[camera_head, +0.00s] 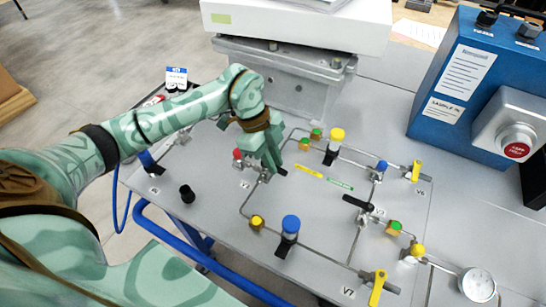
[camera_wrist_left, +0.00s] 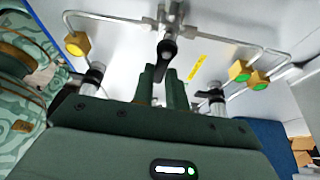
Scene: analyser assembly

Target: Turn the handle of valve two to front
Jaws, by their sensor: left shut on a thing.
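My left gripper (camera_head: 268,160) is over the upper-left part of the grey panel, among the pipes. In the left wrist view its two green fingers (camera_wrist_left: 163,88) are closed around the end of a black valve handle (camera_wrist_left: 166,58). The handle is joined to a metal valve body (camera_wrist_left: 172,20) on the pipe line. In the head view the gripper hides most of this handle and valve. My right gripper is not in view.
A red-capped part (camera_head: 237,154) stands just left of the gripper. A yellow knob (camera_head: 337,135) and a blue knob (camera_head: 291,224) stand on the panel (camera_head: 320,205). Another black handle (camera_head: 357,203) lies right. A blue box (camera_head: 470,75) with a red button stands behind right.

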